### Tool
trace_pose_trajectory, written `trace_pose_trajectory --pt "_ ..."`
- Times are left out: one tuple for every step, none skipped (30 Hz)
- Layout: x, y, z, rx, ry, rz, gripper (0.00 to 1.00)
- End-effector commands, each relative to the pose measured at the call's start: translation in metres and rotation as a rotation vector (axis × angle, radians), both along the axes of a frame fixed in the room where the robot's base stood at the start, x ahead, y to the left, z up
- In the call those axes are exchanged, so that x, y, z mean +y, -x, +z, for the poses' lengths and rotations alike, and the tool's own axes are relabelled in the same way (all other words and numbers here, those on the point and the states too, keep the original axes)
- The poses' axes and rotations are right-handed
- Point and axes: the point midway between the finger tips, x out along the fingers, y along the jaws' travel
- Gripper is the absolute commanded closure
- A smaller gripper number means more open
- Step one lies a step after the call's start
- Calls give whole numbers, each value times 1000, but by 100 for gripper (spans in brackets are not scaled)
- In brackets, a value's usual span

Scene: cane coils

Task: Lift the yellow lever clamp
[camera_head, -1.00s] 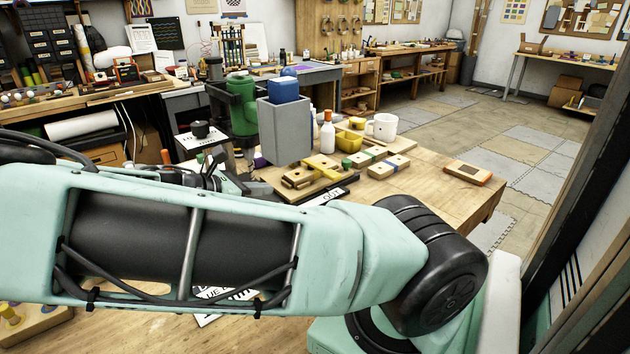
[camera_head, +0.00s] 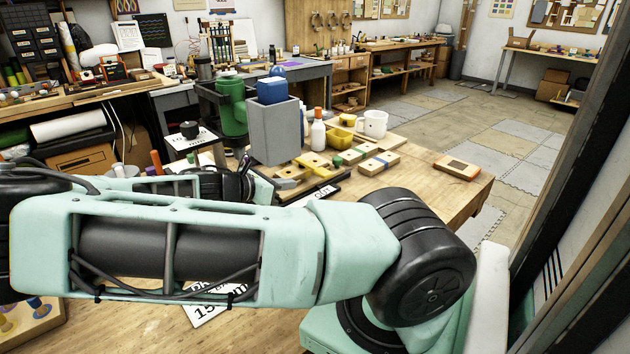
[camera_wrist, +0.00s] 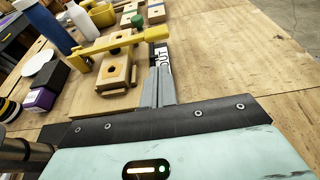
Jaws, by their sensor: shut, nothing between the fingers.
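The yellow lever clamp (camera_wrist: 108,46) lies across a wooden block with a round hole (camera_wrist: 115,72) in the wrist view. In the head view the clamp (camera_head: 318,165) sits on the table behind my arm. My gripper (camera_wrist: 160,78) is shut and empty. Its grey fingers are to the right of the block, apart from the clamp, and point toward a black label reading OUT (camera_wrist: 161,55). In the head view my forearm hides the lower part of the work area, and the fingers show only in part.
A tall grey bin with a blue item (camera_head: 275,130) stands left of the clamp. A white bottle (camera_head: 318,134), a yellow tray (camera_head: 341,137) and a white mug (camera_head: 373,124) stand behind it. An orange-edged box (camera_head: 457,166) lies at the right. Bare tabletop (camera_wrist: 225,60) lies right of my fingers.

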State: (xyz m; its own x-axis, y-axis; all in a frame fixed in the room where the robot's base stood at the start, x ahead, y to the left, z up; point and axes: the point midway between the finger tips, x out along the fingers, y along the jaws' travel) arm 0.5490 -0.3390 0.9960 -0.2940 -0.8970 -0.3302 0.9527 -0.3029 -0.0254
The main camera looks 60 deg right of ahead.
Motion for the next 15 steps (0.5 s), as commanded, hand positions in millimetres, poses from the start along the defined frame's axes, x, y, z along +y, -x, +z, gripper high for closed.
trace_pose_trajectory --pt "-11 5 -2 4 3 -4 100" --pt "-16 6 -4 4 3 -4 100" --pt "-24 9 -7 4 3 -4 100" --pt "-30 11 -9 3 2 -5 100" --pt "-35 13 -11 3 2 -5 100" --pt "-42 15 -14 4 3 -4 100" --pt "-48 17 -16 3 2 -4 100" --pt "-53 18 -18 3 2 -4 100" --pt "-60 20 -20 3 2 -5 100" --pt "-64 22 -22 3 2 -3 100" --pt "-68 23 -23 3 2 -3 100" --pt "-73 25 -25 2 2 -3 100" --pt "-77 25 -27 1 1 -2 100" --pt "-80 27 -28 2 0 -2 100" --pt "-84 28 -30 2 1 -2 100"
